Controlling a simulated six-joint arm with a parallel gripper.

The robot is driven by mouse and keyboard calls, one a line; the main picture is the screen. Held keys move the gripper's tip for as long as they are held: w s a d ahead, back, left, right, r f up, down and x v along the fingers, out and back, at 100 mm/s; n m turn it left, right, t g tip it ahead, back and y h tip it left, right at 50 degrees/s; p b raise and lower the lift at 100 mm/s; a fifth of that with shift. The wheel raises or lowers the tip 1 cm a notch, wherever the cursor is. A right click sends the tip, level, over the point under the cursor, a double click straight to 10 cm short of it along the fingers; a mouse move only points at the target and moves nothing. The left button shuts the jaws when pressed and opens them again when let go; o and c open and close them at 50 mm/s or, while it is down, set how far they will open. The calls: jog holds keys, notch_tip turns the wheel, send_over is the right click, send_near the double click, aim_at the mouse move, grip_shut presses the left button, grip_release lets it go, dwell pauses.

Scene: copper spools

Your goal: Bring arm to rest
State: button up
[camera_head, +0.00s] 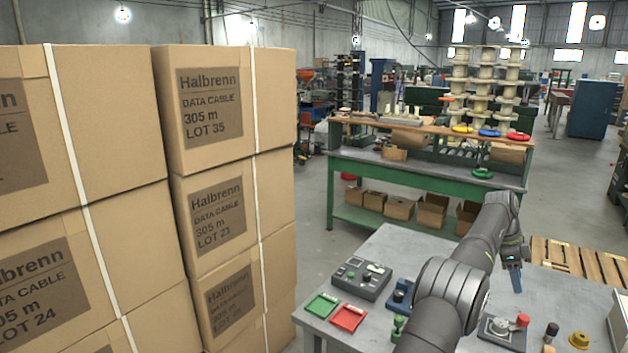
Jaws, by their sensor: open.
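My arm reaches from the bottom of the view over the grey table (372,250) and bends down at its far end. My gripper (516,285) points downward above the right part of the table. It is small in the view, its jaws are apart, and I see nothing held between them. I cannot tell its exact height above the table top.
On the table are a grey control box (361,278), a green tray (322,305), a red tray (348,317), a device with a red knob (503,328) and a yellow piece (579,340). Stacked cartons (225,200) fill the left. A green workbench (420,172) stands behind.

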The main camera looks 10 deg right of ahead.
aim_at(524, 317)
jog(key=x, duration=1.2)
jog(key=shift+f, duration=0.15)
jog(key=shift+a+r+n, duration=0.1)
jog(key=shift+r+n, duration=0.15)
jog(key=shift+n, duration=0.55)
jog(key=n+t, duration=0.1)
jog(key=n, duration=0.2)
jog(key=n+t+h, duration=0.1)
jog(key=n, duration=0.2)
jog(key=shift+s+f+t, duration=0.1)
jog(key=shift+s+t, duration=0.1)
jog(key=shift+t, duration=0.2)
jog(key=v, duration=0.7)
jog(key=shift+r+n, duration=0.3)
jog(key=shift+a, duration=0.1)
jog(key=x, duration=0.7)
jog(key=shift+f, duration=0.35)
jog(key=shift+w, duration=0.1)
jog(key=m+g, duration=0.1)
jog(key=m, duration=0.2)
jog(key=m+g, duration=0.1)
jog(key=m, duration=0.2)
jog(key=shift+w+d, duration=0.1)
jog(key=shift+d, duration=0.1)
